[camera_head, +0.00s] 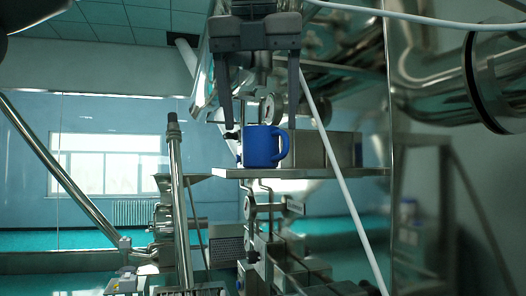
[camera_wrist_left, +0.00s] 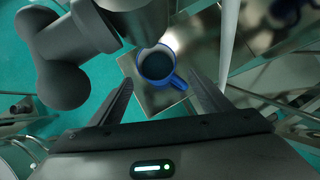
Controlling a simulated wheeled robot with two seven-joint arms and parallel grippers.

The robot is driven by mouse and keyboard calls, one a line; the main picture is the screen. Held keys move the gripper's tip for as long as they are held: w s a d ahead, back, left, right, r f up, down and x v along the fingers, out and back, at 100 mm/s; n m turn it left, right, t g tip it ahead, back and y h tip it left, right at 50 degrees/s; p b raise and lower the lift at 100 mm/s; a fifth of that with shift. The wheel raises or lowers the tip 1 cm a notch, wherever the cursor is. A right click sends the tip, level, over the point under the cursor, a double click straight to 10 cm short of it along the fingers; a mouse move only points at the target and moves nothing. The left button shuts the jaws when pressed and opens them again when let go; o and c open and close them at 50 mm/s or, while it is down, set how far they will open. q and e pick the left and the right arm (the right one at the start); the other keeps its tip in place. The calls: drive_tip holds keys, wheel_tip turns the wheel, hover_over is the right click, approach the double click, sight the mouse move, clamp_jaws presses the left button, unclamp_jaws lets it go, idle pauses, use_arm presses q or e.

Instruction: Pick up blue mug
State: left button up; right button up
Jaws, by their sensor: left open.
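The blue mug (camera_head: 261,147) stands upright on a metal shelf (camera_head: 330,172), near its left part, with its handle to the right. In the left wrist view the mug (camera_wrist_left: 158,66) is seen from above, and its inside looks empty. My left gripper (camera_head: 260,120) points down with its fingers spread wide. In the head view the fingertips reach about the height of the mug's rim, one to each side of it. In the wrist view the mug shows between and beyond the fingertips. I cannot see any contact. My right gripper is in neither view.
Metal boxes (camera_head: 341,148) stand on the shelf to the right of the mug. A white tube (camera_head: 335,170) runs diagonally down across the shelf's front. The shelf's left end is bare.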

sight(260, 137)
use_arm(q)
drive_tip(key=shift+w, duration=0.15)
drive_tip(key=shift+w+f+p, duration=0.3)
drive_tip(key=shift+f+p, duration=0.1)
drive_tip(key=p+x, duration=0.1)
drive_tip(key=x, duration=0.2)
drive_tip(key=shift+w+a+f+p, duration=0.15)
drive_tip(key=shift+w+p, duration=0.1)
drive_tip(key=shift+p, duration=0.05)
drive_tip(key=shift+w+f, duration=0.2)
drive_tip(key=shift+f, duration=0.1)
drive_tip(key=c, duration=1.2)
drive_tip(key=shift+c, duration=0.2)
